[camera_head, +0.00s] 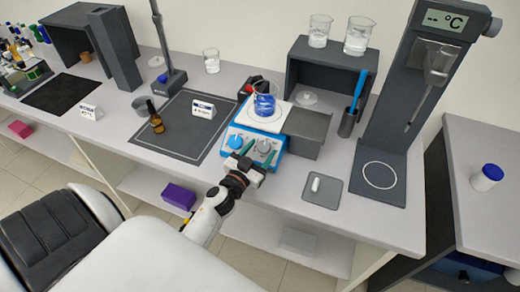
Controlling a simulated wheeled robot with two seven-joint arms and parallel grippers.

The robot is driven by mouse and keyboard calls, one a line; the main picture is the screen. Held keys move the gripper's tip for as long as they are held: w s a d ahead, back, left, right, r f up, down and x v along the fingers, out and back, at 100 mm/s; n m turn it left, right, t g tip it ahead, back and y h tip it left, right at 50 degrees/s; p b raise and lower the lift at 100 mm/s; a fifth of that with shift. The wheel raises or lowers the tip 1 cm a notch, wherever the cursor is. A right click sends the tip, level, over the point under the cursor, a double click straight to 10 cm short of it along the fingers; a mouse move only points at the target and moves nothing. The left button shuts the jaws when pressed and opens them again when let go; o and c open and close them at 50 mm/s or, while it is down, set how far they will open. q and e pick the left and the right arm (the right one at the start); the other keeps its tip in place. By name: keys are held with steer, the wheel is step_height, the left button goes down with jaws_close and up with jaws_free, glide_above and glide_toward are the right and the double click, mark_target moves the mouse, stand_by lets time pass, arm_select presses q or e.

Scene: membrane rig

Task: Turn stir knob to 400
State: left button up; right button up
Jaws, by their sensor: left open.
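The blue and white stirrer hotplate (258,131) stands near the front edge of the bench. Its front panel has a blue knob (235,141) on the left and a grey knob (265,147) on the right. I cannot read their labels or settings. A beaker of blue liquid (265,104) stands on its white top plate. My left gripper (259,153) is open in front of the panel, with its green-tipped fingers near the grey knob, one toward each side. I cannot tell whether they touch it. My right gripper is not in view.
A dark mat (180,145) with a brown bottle (155,118) lies left of the hotplate. A grey box (308,132) stands close on its right. Further right are a small tray (322,191) and a tall dark stand (390,130) with a temperature display.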

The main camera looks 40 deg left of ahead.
arm_select(q)
steer(key=shift+w, duration=0.2)
steer(key=c, duration=1)
